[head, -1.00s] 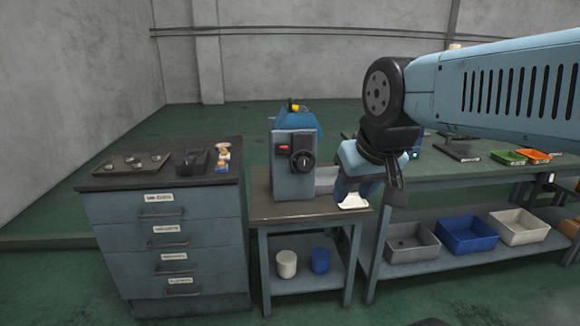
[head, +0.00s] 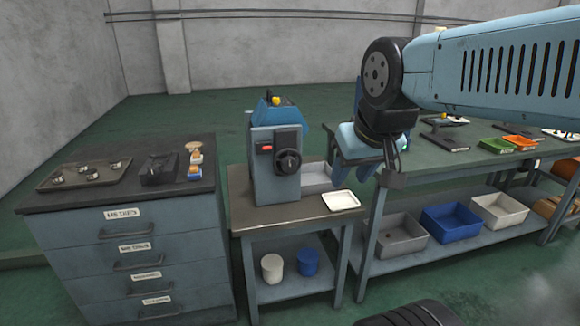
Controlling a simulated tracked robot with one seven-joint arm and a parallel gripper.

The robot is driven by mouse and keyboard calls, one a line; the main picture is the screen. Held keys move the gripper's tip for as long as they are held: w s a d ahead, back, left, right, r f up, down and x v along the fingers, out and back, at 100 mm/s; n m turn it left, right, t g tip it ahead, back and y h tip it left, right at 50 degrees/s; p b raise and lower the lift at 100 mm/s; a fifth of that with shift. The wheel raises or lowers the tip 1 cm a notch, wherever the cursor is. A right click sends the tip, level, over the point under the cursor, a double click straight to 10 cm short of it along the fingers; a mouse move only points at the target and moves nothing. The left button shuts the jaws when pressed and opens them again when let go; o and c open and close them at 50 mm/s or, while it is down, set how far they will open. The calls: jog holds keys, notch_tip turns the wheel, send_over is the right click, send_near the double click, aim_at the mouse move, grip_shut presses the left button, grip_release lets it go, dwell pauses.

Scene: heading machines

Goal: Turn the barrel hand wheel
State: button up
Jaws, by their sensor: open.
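A grey-blue heading machine (head: 268,185) with a blue top stands on a small bench (head: 250,215). A black round hand wheel (head: 288,161) sits on its front face, right of a small red control (head: 266,147). I cannot tell from any label whether this is the barrel hand wheel. My gripper (head: 385,185) hangs at the end of my arm, to the right of the machine and apart from the wheel. Its fingers are partly hidden behind the wrist; it is open and holds nothing visible.
A white tray (head: 341,201) lies on the small bench beside the machine. A drawer cabinet (head: 125,235) with a tray of parts (head: 85,183) stands left. A long workbench (head: 455,165) with bins on its lower shelf stands right. Green floor is open behind.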

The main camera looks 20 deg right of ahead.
jog(key=shift+d, duration=0.3)
jog(key=shift+o, duration=1.3)
jog(key=shift+w, duration=0.25)
jog(key=o, duration=0.6)
jog(key=w+f+t, duration=0.2)
jog(key=w+f, duration=0.1)
jog(key=w, duration=0.9)
jog(key=m+t, duration=0.1)
jog(key=t, duration=0.6)
send_near(290, 168)
jog(key=s+a+r, duration=0.1)
jog(key=s+r, duration=0.4)
notch_tip(290, 168, down, 8)
jog(key=w+m+t, duration=0.1)
jog(key=w+t, duration=0.1)
jog(key=t, duration=0.1)
jog(key=shift+h, duration=0.3)
jog(key=w, duration=0.8)
jog(key=w+d, duration=0.1)
jog(key=w, duration=0.4)
jog(key=shift+w, duration=0.1)
jog(key=shift+r, duration=0.1)
jog(key=c, duration=1)
